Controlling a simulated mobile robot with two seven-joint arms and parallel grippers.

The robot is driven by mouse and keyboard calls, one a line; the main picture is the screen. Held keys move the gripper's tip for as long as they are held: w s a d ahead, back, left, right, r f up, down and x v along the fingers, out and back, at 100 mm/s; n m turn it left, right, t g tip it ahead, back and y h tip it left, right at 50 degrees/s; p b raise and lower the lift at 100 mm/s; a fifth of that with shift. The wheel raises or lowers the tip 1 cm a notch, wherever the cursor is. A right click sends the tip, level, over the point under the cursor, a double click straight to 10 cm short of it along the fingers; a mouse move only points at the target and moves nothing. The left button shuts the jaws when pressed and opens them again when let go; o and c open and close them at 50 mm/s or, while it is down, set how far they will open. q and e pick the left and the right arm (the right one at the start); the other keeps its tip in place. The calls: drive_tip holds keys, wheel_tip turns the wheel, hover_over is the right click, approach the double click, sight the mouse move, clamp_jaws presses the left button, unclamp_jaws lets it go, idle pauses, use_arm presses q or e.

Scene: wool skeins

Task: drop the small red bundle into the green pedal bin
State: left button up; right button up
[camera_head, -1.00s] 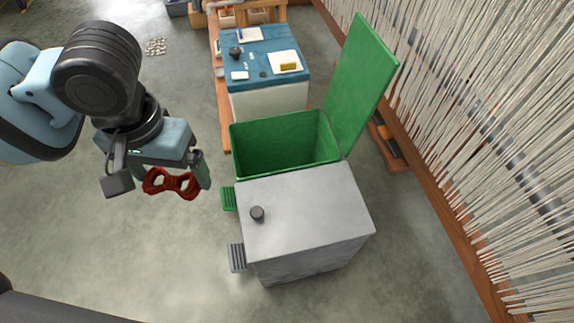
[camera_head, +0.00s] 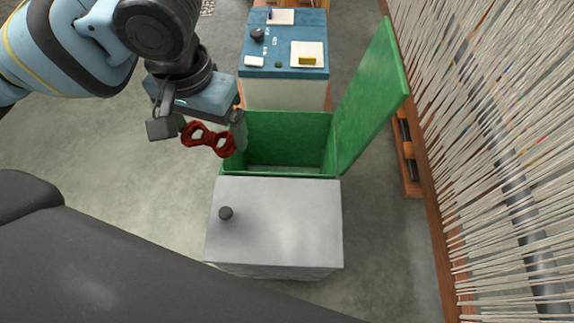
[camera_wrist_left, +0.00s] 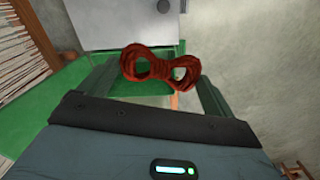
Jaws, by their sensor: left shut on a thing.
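The small red bundle (camera_head: 208,139) is a twisted skein in a bow shape. My left gripper (camera_head: 211,137) is shut on it and holds it in the air at the left edge of the green pedal bin's opening. The bundle also shows between the fingers in the left wrist view (camera_wrist_left: 160,66). The green pedal bin (camera_head: 290,176) has its lid (camera_head: 370,95) raised on the right side. The part of its inside that I see looks empty. Its left edge is partly hidden behind the gripper and bundle. My right gripper is not in view.
A grey closed bin (camera_head: 280,225) with a dark knob (camera_head: 225,213) stands in front of the green one. A blue-topped table (camera_head: 284,45) with small items stands behind. Hanging pale threads (camera_head: 490,130) line the right side. Floor at the left is clear.

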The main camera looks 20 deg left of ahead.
use_arm(q)
drive_tip(key=shift+w+d, duration=0.2)
drive_tip(key=shift+d, duration=0.05)
drive_tip(key=shift+w+d+f, duration=0.1)
drive_tip(key=shift+w, duration=0.2)
drive_tip(key=w+d+f+m, duration=0.3)
drive_tip(key=w+f+m, duration=1.4)
drive_tip(key=m, duration=0.8)
drive_tip(key=shift+w+f+m, duration=0.2)
drive_tip(key=shift+f+m, duration=0.2)
drive_tip(key=shift+f, duration=0.2)
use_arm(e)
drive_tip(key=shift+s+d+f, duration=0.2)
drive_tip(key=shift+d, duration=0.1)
use_arm(q)
drive_tip(key=shift+b, duration=0.3)
